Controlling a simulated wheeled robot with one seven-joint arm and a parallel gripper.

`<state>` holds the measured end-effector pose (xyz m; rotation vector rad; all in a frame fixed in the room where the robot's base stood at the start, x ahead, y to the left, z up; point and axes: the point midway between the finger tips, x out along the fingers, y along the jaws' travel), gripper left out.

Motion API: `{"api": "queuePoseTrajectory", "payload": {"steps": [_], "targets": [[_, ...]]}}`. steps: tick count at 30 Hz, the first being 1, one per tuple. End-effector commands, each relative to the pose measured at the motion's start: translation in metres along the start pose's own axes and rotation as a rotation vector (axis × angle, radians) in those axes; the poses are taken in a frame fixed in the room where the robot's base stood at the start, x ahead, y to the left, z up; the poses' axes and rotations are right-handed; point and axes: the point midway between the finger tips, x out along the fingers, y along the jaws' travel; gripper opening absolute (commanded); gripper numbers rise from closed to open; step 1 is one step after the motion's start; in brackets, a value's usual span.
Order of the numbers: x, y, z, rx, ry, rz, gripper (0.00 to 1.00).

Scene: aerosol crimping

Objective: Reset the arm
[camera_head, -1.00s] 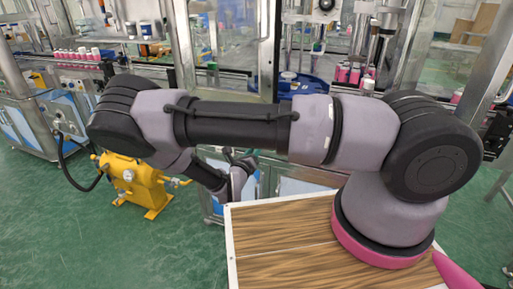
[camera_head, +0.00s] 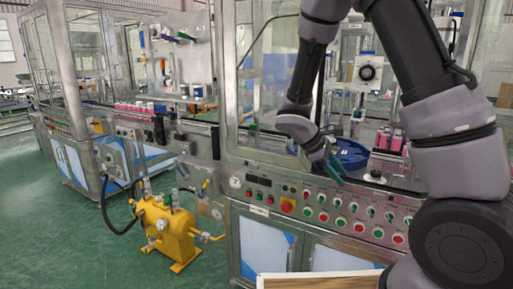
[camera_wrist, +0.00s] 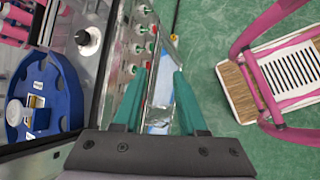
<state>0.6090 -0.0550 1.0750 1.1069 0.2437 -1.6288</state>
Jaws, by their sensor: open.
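My arm reaches from the lower right up and over in the head view. My gripper (camera_head: 332,170) hangs in front of the machine, beside the blue round turntable (camera_head: 347,152) and above the control panel. In the wrist view my gripper (camera_wrist: 163,80) shows two green fingers spread apart with nothing between them. The blue turntable also shows at the left of the wrist view (camera_wrist: 68,95).
The control panel (camera_head: 330,217) carries rows of green and red knobs. Pink bottles (camera_head: 388,140) stand inside the machine at right. A yellow pump unit (camera_head: 166,232) stands on the green floor at left. Open floor (camera_head: 95,262) lies at lower left.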

Motion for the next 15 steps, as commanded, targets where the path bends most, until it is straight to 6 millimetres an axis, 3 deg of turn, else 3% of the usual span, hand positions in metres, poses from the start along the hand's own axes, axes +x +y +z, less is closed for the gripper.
{"api": "queuePoseTrajectory", "payload": {"steps": [1,15], "targets": [[-0.01,0.003,0.015,0.093,0.049,-0.053,0.41],[-0.105,-0.001,0.128,0.893,0.482,-0.474,0.41]]}}
